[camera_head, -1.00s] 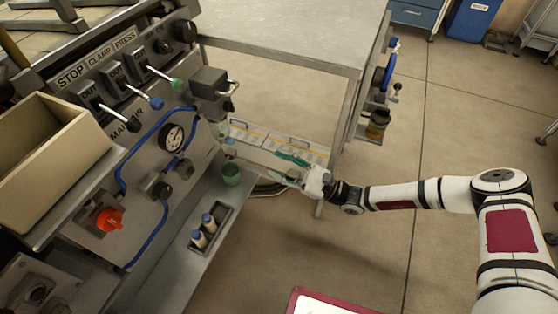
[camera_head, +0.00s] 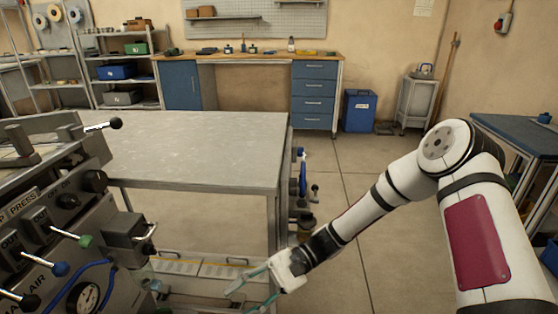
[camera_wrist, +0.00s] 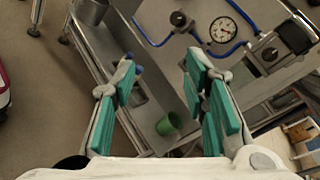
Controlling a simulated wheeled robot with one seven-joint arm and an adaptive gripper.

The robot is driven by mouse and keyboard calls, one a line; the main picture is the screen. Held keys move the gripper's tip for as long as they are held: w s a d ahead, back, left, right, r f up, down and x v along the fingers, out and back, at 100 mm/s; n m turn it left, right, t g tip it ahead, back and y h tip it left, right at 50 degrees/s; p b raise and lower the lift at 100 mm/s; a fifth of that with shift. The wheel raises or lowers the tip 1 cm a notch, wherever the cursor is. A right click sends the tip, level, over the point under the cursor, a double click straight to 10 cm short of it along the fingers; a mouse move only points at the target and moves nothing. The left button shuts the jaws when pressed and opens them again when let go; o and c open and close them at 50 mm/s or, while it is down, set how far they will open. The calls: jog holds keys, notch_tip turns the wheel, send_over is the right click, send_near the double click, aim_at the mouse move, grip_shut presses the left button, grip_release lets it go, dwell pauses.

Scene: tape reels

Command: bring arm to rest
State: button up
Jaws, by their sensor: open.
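My gripper (camera_head: 254,291) is at the lower middle of the head view, in front of the grey metal table and to the right of the machine panel. Its teal-padded fingers are spread apart. The wrist view shows the same open gripper (camera_wrist: 168,95) with nothing between the pads. My white arm reaches in from the right of the head view, bent at the elbow. In the wrist view a green cup (camera_wrist: 168,124) stands on a grey shelf beyond the fingers, apart from them.
The machine panel (camera_head: 60,235) with levers and a gauge (camera_wrist: 222,30) stands close on the left. The grey table (camera_head: 200,150) is bare. A blue bin (camera_head: 358,110) and a workbench (camera_head: 250,57) stand at the back. Open floor (camera_head: 385,200) lies right of the table, beyond my arm.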

jog(key=s+d+r+n+t+h, duration=0.25)
jog(key=s+d+r+h, duration=0.35)
jog(key=s+d+r, duration=0.35)
jog(key=s+d+r+n+t+h, duration=0.2)
jog(key=s+d+r+t+h, duration=0.3)
jog(key=d+r, duration=0.65)
jog(key=s+d+r+t+h, duration=0.1)
jog(key=s+d+t+h, duration=0.15)
jog(key=s+d, duration=0.45)
notch_tip(320, 180, up, 27)
jog(key=s+a+t+p, duration=0.1)
jog(key=t+p, duration=0.2)
jog(key=p, duration=2.2)
jog(key=shift+s+m, duration=0.2)
jog(key=shift+m, duration=0.25)
jog(key=shift+a+f, duration=0.15)
jog(key=shift+a, duration=0.05)
